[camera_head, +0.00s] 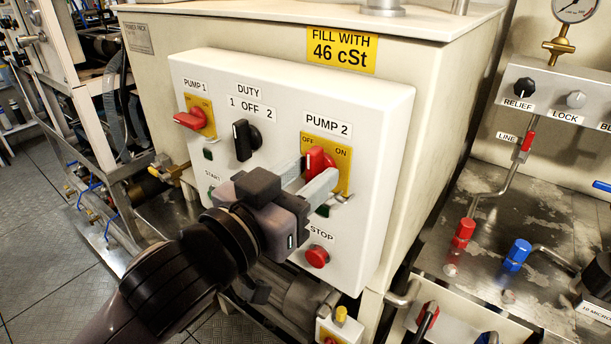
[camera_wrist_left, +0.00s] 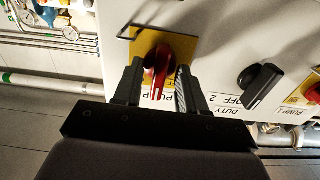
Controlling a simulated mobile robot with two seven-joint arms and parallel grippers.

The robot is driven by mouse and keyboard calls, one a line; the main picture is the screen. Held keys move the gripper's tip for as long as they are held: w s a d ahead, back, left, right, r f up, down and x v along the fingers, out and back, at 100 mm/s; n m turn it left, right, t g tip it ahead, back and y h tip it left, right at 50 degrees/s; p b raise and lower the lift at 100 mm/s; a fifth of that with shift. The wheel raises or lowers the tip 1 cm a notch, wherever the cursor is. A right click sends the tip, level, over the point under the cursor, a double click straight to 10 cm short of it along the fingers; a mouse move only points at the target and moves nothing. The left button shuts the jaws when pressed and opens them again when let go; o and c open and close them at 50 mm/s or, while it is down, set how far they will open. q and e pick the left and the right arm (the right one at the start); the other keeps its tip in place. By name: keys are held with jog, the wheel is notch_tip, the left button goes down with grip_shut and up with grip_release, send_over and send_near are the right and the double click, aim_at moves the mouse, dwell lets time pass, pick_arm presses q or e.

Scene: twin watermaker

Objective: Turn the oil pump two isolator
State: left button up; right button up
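The pump two isolator is a red rotary handle (camera_head: 318,160) on a yellow plate with OFF at left and ON at right, under the PUMP 2 label (camera_head: 327,125). My left gripper (camera_head: 312,178) is at this handle, one finger on each side, partly hiding it in the head view. In the left wrist view the red handle (camera_wrist_left: 158,72) stands between the two dark fingers (camera_wrist_left: 158,85), with narrow gaps showing on both sides. The handle's long side runs roughly along the fingers there. Its exact setting is hard to tell. My right gripper is not in view.
On the same white panel are the black DUTY selector (camera_head: 243,139), the red PUMP 1 isolator (camera_head: 190,120) and the red STOP button (camera_head: 317,257). Red (camera_head: 464,232) and blue (camera_head: 517,254) valve handles stand at right. Pipework runs below the panel.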

aim_at(308, 177)
pick_arm(q)
jog(key=shift+s, duration=0.1)
jog(key=shift+s+a+f, duration=0.1)
jog(key=shift+s+a, duration=0.25)
jog(key=shift+s, duration=0.1)
jog(key=v, duration=0.2)
jog(key=shift+s+a+b, duration=0.25)
jog(key=shift+s+b, duration=0.05)
jog(key=shift+p+v, duration=1.55)
jog(key=shift+p, duration=0.65)
